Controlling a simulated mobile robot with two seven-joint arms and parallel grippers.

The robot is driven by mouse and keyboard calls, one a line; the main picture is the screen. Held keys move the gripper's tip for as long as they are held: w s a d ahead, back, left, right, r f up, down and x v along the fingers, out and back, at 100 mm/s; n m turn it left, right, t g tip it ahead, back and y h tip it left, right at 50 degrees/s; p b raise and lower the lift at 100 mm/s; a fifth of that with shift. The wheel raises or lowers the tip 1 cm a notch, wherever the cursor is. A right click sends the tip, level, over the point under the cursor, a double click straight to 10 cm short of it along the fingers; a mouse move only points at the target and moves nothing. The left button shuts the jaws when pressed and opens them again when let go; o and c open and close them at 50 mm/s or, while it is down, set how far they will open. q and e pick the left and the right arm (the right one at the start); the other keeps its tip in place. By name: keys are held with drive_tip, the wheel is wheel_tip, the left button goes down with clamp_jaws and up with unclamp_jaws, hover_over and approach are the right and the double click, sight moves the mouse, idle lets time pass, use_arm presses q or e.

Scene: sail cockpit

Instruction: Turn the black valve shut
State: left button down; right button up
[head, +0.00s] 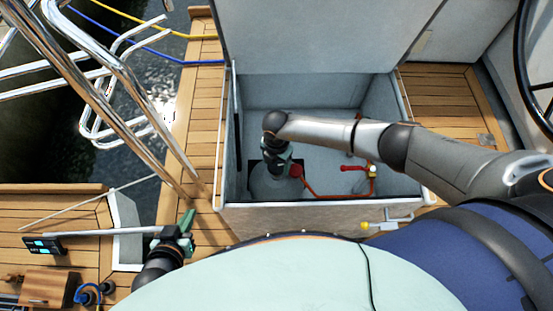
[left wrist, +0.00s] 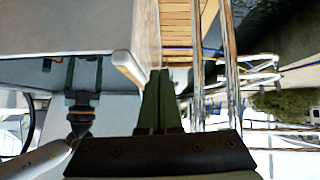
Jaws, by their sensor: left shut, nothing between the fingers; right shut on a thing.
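My right gripper (head: 277,163) reaches down into the open locker (head: 318,207). It is shut at the top of a pale grey gas bottle (head: 268,187) standing at the locker's left side. The black valve is not clearly visible; the gripper covers the bottle's top, so its turn position is hidden. A red fitting (head: 296,170) sits right beside the gripper, with a red hose running from it. My left gripper (head: 184,228) is shut and empty outside the locker, at its front left. Its closed green fingers also show in the left wrist view (left wrist: 160,105).
The locker lid (head: 320,40) stands open at the back. A red lever (head: 350,168) and brass fitting (head: 371,172) are at the locker's right. A yellow-tipped handle (head: 372,225) is on the front. Steel rails (head: 110,110) stand at left; a wheel (head: 535,75) is far right.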

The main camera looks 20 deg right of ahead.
drive_tip(key=shift+m+p, duration=0.35)
drive_tip(key=shift+m, duration=0.45)
use_arm(q)
drive_tip(key=shift+s+a+r, duration=0.1)
drive_tip(key=shift+s+a, duration=0.4)
use_arm(e)
drive_tip(key=shift+m, duration=0.3)
drive_tip(key=o, duration=1.3)
use_arm(q)
drive_tip(key=shift+d, duration=0.1)
